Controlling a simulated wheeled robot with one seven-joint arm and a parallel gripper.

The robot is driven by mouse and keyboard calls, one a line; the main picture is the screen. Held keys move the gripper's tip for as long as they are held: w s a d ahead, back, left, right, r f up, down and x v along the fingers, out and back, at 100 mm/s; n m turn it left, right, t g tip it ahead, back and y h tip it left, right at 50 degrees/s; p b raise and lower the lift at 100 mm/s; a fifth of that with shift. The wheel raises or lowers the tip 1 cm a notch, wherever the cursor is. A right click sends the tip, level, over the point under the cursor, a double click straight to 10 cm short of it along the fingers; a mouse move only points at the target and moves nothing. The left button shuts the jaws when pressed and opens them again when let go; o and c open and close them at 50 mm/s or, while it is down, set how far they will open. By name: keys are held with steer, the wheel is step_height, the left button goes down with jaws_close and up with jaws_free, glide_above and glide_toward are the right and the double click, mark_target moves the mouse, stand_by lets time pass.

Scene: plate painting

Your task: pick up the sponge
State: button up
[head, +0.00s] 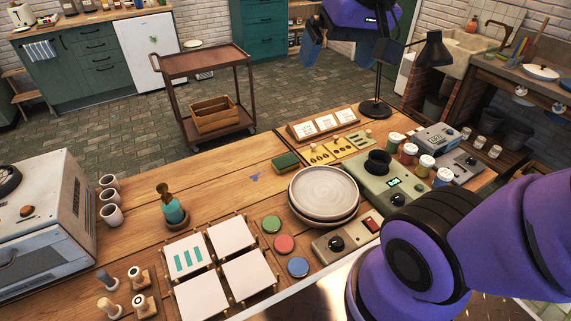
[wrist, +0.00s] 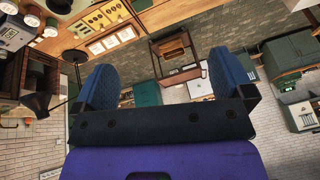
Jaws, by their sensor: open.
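The sponge (head: 285,161) looks like a small dark green block with a paler lower layer. It lies flat near the far edge of the wooden table (head: 222,178), left of the yellow stencil cards. I cannot make it out clearly in the wrist view. My gripper is raised beyond the table at the top of the head view, partly cut off by the frame, well away from the sponge. In the wrist view my gripper (wrist: 165,76) has its two blue fingers wide apart with nothing between them.
Stacked plates (head: 325,193) stand right of the sponge, near a green device (head: 388,184). A black desk lamp (head: 376,108) stands behind, near my gripper. A card holder (head: 322,124) sits at the far edge. A brown cart (head: 207,92) stands beyond the table. Table left of the sponge is mostly clear.

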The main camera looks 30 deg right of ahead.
steer(key=w+f+m+g+y, duration=0.15)
steer(key=w+f+m, duration=0.35)
steer(key=w, duration=0.9)
steer(key=m+g+h, duration=0.1)
steer(key=m+g, duration=0.2)
steer(key=m, duration=0.8)
glide_above(286, 160)
step_height(286, 160, down, 37)
steer(key=f, duration=0.5)
steer(key=shift+w+a+f, duration=0.15)
steer(key=shift+a+f, duration=0.15)
steer(key=shift+a, duration=0.05)
steer(key=f, duration=0.4)
steer(key=shift+d+f, duration=0.25)
steer(key=shift+d, duration=0.05)
steer(key=shift+a+f, duration=0.1)
steer(key=shift+f, duration=0.3)
steer(key=shift+c, duration=0.5)
